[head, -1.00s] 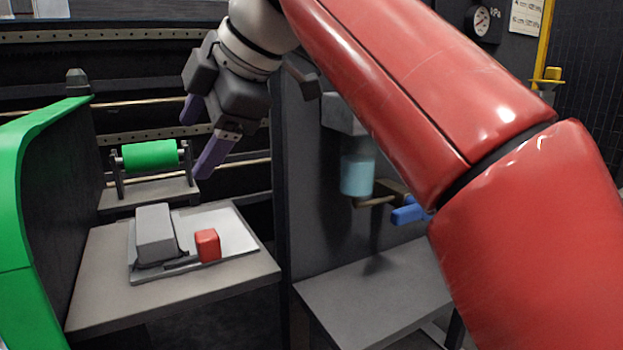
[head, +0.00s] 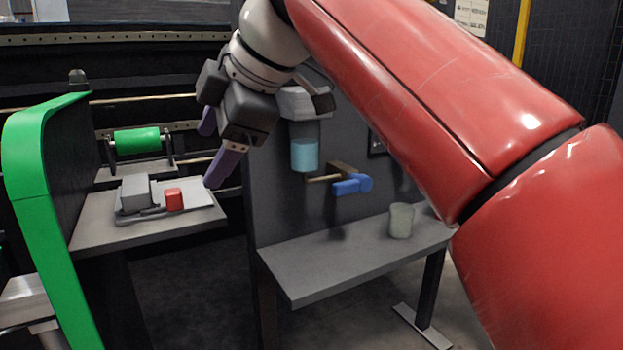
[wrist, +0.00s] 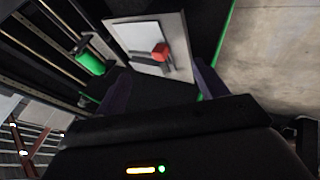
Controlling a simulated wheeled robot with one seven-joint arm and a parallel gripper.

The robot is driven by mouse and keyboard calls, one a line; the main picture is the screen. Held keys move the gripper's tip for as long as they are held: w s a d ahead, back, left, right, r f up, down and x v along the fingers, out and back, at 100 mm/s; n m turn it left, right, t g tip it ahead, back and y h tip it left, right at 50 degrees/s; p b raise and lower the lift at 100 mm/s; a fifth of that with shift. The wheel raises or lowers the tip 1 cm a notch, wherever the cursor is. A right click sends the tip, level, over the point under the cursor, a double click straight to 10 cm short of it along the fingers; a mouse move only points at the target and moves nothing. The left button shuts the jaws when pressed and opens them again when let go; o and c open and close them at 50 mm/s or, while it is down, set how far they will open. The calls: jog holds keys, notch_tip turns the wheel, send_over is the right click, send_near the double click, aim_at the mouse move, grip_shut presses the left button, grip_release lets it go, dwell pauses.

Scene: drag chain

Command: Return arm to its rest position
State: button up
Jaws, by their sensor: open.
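My gripper (head: 214,146) hangs from the red arm in the upper middle of the head view, its purple fingers spread apart with nothing between them. It is raised in the air, in front of the dark wall and right of the left table. In the wrist view, my gripper (wrist: 158,88) shows its two dark purple fingers apart at either side. A red block (head: 174,199) sits beside a grey box (head: 135,191) on a light plate on the left table (head: 95,235). The red block also shows in the wrist view (wrist: 160,52).
A green roller (head: 137,140) stands on a shelf behind the left table. A green-edged panel (head: 30,180) stands at far left. On the right, a dispenser with blue liquid (head: 305,155) and a blue-handled valve (head: 352,184) are above a grey bench (head: 320,270) holding a pale cup (head: 401,220).

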jog(key=s+d+f+m+t+h, duration=0.2)
jog(key=d+f+m+h, duration=0.2)
jog(key=d+f+m, duration=1.05)
jog(key=s+d+f+m+h, duration=0.1)
jog(key=s+d+f+m, duration=0.3)
jog(key=f, duration=0.4)
jog(key=s+d+f+m+h+p, duration=0.1)
jog(key=s+d+f+m, duration=0.4)
jog(key=d+f, duration=0.3)
jog(key=shift+s+d+f+h+p, duration=0.3)
jog(key=shift+s+d+f+h, duration=0.1)
jog(key=shift+s+f, duration=0.1)
jog(key=shift+c, duration=0.4)
